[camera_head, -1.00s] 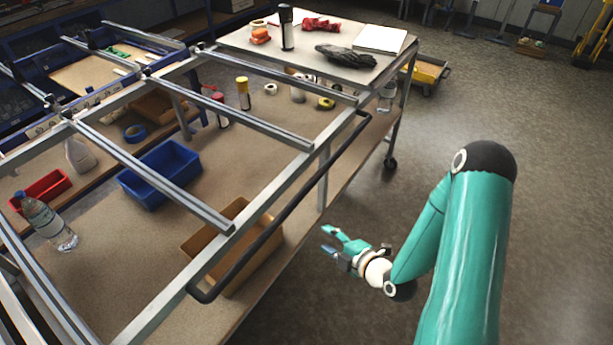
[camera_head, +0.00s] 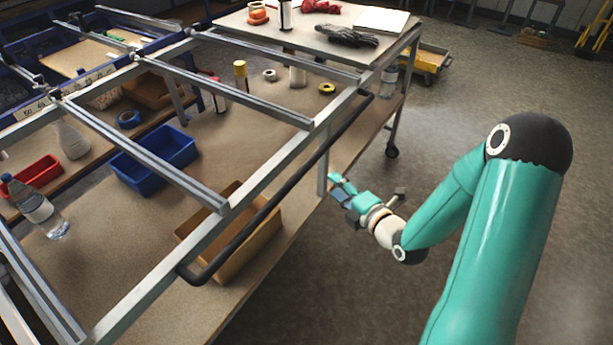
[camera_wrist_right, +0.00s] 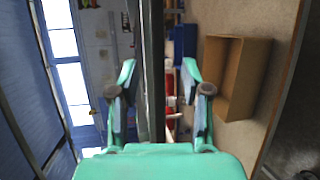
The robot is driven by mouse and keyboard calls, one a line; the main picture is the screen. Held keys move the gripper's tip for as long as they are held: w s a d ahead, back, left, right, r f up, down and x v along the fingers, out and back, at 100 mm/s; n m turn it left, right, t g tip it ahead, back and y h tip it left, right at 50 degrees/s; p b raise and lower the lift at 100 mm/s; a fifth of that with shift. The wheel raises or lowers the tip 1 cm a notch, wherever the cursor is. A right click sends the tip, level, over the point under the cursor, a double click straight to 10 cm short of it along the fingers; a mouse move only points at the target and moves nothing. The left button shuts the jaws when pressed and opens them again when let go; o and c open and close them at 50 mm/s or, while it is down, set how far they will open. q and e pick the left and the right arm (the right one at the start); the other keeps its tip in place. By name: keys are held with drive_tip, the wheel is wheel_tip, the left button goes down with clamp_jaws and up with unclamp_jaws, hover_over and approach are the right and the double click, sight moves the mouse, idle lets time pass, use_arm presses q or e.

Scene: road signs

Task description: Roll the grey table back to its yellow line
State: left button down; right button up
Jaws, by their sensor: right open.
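The grey table (camera_head: 140,154) has an open frame of metal rails over a brown lower shelf and fills the left half of the head view. A black handle bar (camera_head: 300,170) runs along its near right side. My right gripper (camera_head: 338,187) is open and empty, just right of the handle and near a table leg. In the right wrist view its two fingers (camera_wrist_right: 158,70) stand apart, with a long dark bar of the table showing between them; contact cannot be told. The yellow line is not in view. My left gripper is not in view.
The shelf holds a blue bin (camera_head: 155,160), a cardboard box (camera_head: 255,245), a water bottle (camera_head: 40,210) and tape rolls. A board with a glove (camera_head: 346,36) is at the far end. A yellow trolley (camera_head: 428,62) stands behind. The floor (camera_head: 490,90) at right is clear.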

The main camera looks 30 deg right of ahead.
sight(309, 165)
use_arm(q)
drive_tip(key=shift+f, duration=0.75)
use_arm(e)
drive_tip(key=w, duration=0.4)
drive_tip(key=w+f, duration=0.1)
drive_tip(key=w, duration=0.3)
drive_tip(key=w+f, duration=0.1)
drive_tip(key=w, duration=0.3)
drive_tip(key=shift+w, duration=0.15)
drive_tip(key=shift+f, duration=0.1)
clamp_jaws()
